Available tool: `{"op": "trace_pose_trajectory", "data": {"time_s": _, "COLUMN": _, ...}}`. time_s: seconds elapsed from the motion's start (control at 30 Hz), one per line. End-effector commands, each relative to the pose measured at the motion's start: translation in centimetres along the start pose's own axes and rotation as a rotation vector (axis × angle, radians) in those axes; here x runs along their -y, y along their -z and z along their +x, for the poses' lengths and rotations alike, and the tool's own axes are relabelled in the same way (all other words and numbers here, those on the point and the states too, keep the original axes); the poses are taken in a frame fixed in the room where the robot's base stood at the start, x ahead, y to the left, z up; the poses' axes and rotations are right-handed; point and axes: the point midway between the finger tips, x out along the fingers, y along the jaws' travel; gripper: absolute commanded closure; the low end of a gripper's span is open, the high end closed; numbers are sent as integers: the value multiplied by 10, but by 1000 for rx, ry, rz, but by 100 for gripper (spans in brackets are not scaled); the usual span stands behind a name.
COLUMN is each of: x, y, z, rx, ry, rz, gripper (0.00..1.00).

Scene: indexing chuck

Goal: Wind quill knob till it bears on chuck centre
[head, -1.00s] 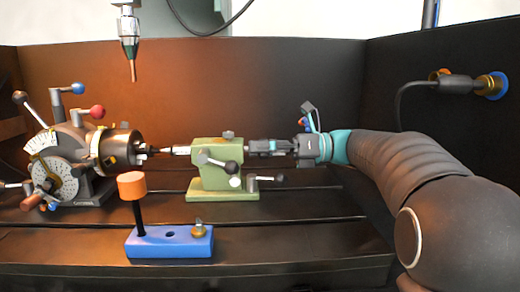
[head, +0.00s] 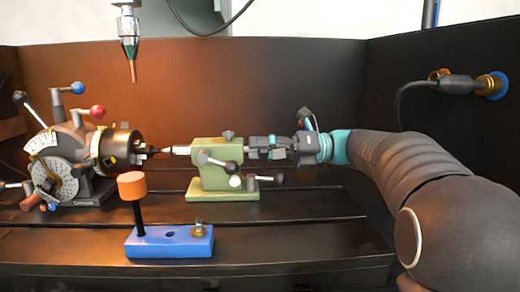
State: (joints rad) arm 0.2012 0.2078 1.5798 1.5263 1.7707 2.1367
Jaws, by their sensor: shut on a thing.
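The green tailstock (head: 222,170) stands on the slotted table in the middle of the head view. Its pale pointed quill (head: 178,150) points left at the chuck (head: 118,148) of the grey indexing head (head: 75,160). The quill tip is close to the dark piece at the chuck's centre; I cannot tell whether they touch. My gripper (head: 258,148) comes in from the right and is shut at the tailstock's right end. The quill knob there is mostly hidden by the fingers.
A blue block (head: 170,243) with an orange-capped post (head: 132,187) stands in front. A spindle tool (head: 130,45) hangs above the chuck. Black-knobbed levers (head: 230,168) stick out of the tailstock's front. A cable and connector (head: 460,84) are on the right wall.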

Motion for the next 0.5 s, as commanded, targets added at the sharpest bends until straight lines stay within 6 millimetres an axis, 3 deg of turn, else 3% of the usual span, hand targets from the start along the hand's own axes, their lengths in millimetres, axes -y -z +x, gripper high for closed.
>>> {"op": "trace_pose_trajectory", "data": {"time_s": 0.07, "x": 0, "y": 1, "z": 0, "rx": -1, "ry": 0, "rz": 1, "gripper": 89}}
{"op": "trace_pose_trajectory", "data": {"time_s": 0.1, "x": 0, "y": 1, "z": 0, "rx": -1, "ry": 0, "rz": 0, "gripper": 49}}
{"op": "trace_pose_trajectory", "data": {"time_s": 0.2, "x": 0, "y": 0, "z": 0, "rx": -1, "ry": 0, "rz": 0, "gripper": 28}}
{"op": "trace_pose_trajectory", "data": {"time_s": 0.5, "x": 0, "y": 0, "z": -1, "rx": 0, "ry": 0, "rz": -1, "gripper": 28}}
